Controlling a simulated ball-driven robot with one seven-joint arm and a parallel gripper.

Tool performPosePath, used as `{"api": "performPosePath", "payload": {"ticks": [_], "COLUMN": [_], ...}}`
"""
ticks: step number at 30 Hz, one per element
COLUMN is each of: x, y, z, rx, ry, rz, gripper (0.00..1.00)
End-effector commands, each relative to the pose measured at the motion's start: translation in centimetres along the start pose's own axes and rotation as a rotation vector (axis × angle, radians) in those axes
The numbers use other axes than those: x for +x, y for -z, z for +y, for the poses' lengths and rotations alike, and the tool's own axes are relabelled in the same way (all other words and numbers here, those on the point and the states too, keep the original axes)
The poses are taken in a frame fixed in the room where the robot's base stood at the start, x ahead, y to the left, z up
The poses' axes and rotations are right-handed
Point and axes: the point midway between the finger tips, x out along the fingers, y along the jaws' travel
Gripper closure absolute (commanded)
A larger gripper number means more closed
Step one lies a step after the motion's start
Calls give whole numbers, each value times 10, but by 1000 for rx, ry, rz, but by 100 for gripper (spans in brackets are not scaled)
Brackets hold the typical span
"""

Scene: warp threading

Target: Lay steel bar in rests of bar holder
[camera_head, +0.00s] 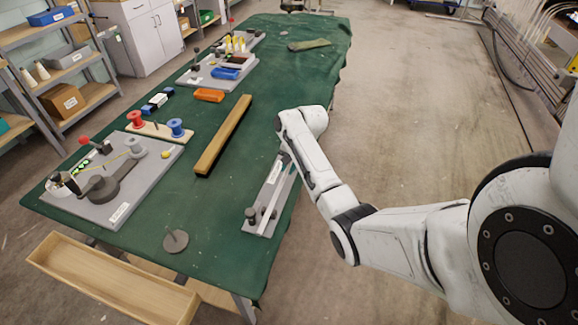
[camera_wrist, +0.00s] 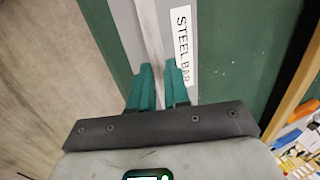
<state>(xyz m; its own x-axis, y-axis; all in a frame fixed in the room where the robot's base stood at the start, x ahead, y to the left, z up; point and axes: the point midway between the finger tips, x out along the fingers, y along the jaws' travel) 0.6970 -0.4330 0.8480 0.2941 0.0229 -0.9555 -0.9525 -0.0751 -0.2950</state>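A thin, pale steel bar (camera_wrist: 150,35) runs lengthwise along the plate. My gripper's teal fingertips (camera_wrist: 159,80) stand apart on either side of the bar, very close to it. Whether they press on it is unclear. In the head view my arm hides the gripper and the holder's far end. Whether the bar sits in its rests cannot be seen.
The green table (camera_head: 215,222) also holds a long wooden beam (camera_head: 224,135) left of the holder, a grey board (camera_head: 135,182) with spools, and a dark disc with a pin (camera_head: 175,242). A wooden tray (camera_head: 110,285) is below the near edge. Open floor lies right.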

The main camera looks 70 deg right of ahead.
Motion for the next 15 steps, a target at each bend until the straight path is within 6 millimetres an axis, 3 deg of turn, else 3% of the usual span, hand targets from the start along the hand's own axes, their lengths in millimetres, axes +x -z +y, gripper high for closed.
{"api": "performPosePath", "payload": {"ticks": [9,15], "x": [0,2], "y": [0,-1], "z": [0,1], "rx": [0,1], "ry": [0,-3], "rz": [0,-4], "gripper": [55,55]}}
